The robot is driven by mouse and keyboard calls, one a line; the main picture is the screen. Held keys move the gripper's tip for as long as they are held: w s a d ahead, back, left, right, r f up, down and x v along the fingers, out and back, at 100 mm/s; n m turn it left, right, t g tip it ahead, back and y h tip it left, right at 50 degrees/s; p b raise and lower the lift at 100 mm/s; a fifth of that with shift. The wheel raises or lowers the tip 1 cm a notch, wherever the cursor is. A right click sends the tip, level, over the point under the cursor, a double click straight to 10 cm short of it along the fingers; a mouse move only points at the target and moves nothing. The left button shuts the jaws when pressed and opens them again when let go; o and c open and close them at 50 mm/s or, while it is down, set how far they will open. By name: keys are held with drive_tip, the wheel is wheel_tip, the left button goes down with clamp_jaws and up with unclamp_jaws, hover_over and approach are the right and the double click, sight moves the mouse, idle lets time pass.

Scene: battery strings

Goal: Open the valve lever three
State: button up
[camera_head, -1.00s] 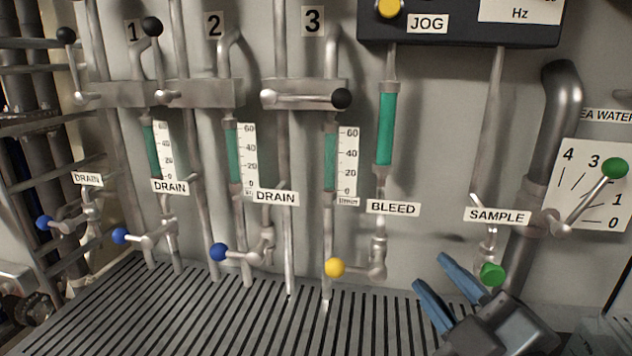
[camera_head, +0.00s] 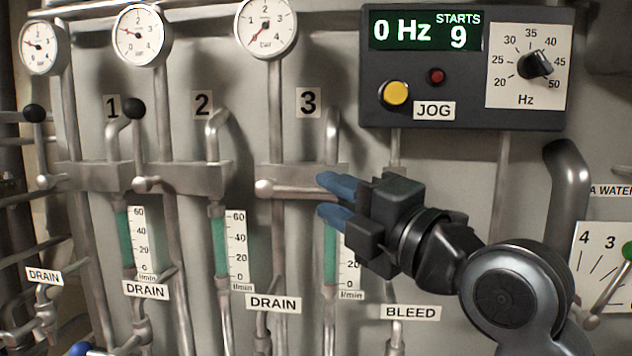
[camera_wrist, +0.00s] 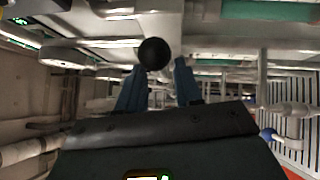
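Valve lever three (camera_head: 295,189) is a metal lever lying horizontal below the label 3. Its pivot is at the left and it points right. In the head view its black knob is hidden behind my gripper (camera_head: 322,197). My gripper is at the lever's right end, with its blue fingers apart and pointing left. In the wrist view the black knob (camera_wrist: 154,53) shows around the gap between the fingertips (camera_wrist: 159,78), closer to the left finger. I cannot tell whether a finger touches it.
Levers one (camera_head: 36,140) and two (camera_head: 136,140) stand upright with black knobs. A dark control box (camera_head: 465,115) with a yellow JOG button (camera_head: 395,94) is above and right of my gripper. Flow tubes, scales and pipes (camera_head: 276,120) run close along the wall. Gauge three (camera_head: 265,28) is above.

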sight(323, 192)
drive_tip(key=shift+p+x, duration=0.4)
drive_tip(key=shift+x, duration=1.45)
drive_tip(key=shift+c, duration=0.5)
drive_tip(key=shift+d, duration=0.1)
clamp_jaws()
